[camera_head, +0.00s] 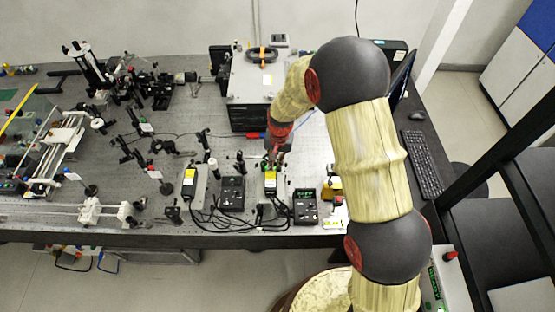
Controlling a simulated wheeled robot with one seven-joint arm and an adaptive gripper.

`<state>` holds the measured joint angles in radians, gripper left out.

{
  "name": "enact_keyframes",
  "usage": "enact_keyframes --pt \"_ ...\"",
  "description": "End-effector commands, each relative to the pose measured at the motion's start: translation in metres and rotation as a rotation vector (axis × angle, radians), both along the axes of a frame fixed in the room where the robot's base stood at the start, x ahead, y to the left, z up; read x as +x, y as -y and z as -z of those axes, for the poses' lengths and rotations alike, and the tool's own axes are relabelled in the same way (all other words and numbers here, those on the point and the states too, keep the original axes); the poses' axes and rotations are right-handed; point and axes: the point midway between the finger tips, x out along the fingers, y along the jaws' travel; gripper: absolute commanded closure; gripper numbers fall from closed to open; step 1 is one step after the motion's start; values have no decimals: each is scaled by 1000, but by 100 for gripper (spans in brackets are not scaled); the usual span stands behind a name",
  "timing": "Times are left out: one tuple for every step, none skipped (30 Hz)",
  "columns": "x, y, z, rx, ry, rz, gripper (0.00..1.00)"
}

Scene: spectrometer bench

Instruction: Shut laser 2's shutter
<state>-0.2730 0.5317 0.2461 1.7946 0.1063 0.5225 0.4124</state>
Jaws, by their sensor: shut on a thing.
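Two similar laser boxes with yellow labels stand near the front edge of the bench. One laser (190,183) is at the left. The other laser (270,185) is to its right, below my arm's end. I cannot read which is numbered 2. My gripper (274,163) points down at the back end of the right laser. Its fingers are shut on a small part there, which appears to be that laser's shutter. The fingers mostly hide this part, so its position cannot be told.
Black control boxes with displays (232,193) (305,207) stand beside the lasers, with black cables in front. A large white instrument (250,80) stands behind. Optics posts crowd the bench (200,115) to the left. A keyboard (425,165) lies at the right.

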Motion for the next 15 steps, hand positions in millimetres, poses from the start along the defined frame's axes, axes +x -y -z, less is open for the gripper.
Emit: enact_keyframes --pt "0 -3 -3 -20 -1 -3 100" --pt "0 -4 -2 -33 -1 -5 100" --pt "0 -5 -2 -47 -1 -4 100" --pt "0 -5 -1 -57 -2 -4 100" --pt "1 -5 -1 -65 -2 -2 100" --pt "1 -6 -1 -74 -1 -2 100" --pt "1 -6 -1 -79 0 -1 100" --pt "1 -6 -1 -82 0 0 100" --pt "1 -6 -1 -86 0 0 100" --pt "1 -6 -1 -88 1 1 100" --pt "1 -6 -1 -88 1 1 100" --pt "1 -6 0 -88 1 1 100" --pt "1 -6 0 -88 1 1 100" --pt "1 -6 0 -88 1 1 100" --pt "1 -6 0 -88 1 1 100"
